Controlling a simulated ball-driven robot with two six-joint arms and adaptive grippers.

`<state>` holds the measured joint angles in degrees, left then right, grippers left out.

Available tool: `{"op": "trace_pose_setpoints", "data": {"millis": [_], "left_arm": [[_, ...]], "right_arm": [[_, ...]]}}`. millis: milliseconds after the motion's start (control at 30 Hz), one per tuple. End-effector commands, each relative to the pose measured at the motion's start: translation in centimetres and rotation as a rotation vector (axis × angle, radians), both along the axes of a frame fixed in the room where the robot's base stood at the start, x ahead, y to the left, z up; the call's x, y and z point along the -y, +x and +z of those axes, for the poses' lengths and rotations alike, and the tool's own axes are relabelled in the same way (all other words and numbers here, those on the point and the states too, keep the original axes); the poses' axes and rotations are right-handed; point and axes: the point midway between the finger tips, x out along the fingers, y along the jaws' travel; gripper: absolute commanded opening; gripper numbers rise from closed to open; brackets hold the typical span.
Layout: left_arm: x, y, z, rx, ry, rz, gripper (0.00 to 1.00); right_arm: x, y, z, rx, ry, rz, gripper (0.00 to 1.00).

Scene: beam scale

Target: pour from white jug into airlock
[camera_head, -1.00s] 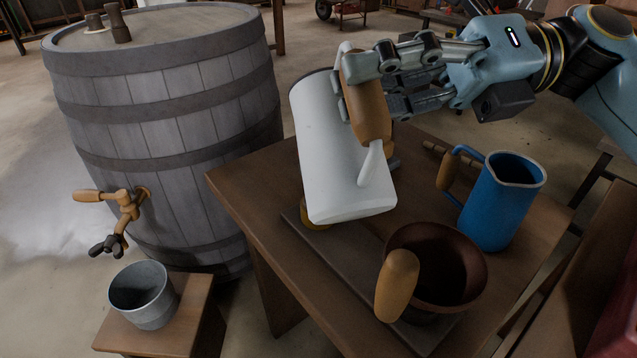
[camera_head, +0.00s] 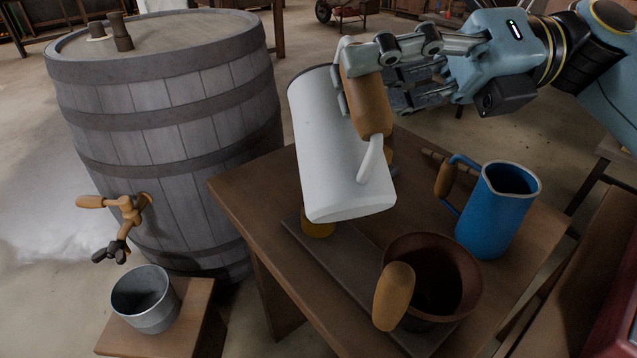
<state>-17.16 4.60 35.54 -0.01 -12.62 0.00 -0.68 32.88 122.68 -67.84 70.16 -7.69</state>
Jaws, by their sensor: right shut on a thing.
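The white jug (camera_head: 325,150) hangs above the table, tilted with its top leaning left toward the barrel. Its mouth faces away, so its contents are hidden. My right gripper (camera_head: 362,72) is shut on the jug's brown handle (camera_head: 367,105). A small dark upright fitting (camera_head: 119,32) stands on the barrel's top at the far left and may be the airlock; I cannot tell for certain. The jug is apart from it, to its right. My left gripper is not in view.
The wooden barrel (camera_head: 170,110) with a tap (camera_head: 128,207) stands left of the table (camera_head: 240,188). A metal cup (camera_head: 145,300) sits on a low stool. A blue jug (camera_head: 497,215) and a brown pan (camera_head: 430,250) with a wooden handle are at the table's right.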

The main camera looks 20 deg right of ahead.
Motion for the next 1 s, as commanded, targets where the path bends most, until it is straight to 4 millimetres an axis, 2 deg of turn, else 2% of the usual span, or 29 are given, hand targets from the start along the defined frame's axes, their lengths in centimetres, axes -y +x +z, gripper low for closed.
{"op": "trace_pose_setpoints", "data": {"millis": [33,533,867,1000], "left_arm": [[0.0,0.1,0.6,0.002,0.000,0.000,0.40],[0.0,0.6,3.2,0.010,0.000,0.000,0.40],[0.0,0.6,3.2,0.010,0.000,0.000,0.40],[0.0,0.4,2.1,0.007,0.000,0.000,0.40]], "right_arm": [[0.0,0.0,0.9,0.003,0.002,0.001,0.00],[0.0,0.0,4.9,0.003,0.001,0.001,0.00],[0.0,0.0,5.0,0.002,0.001,0.001,0.00],[0.0,0.0,4.6,0.055,-0.005,0.001,0.00]]}}
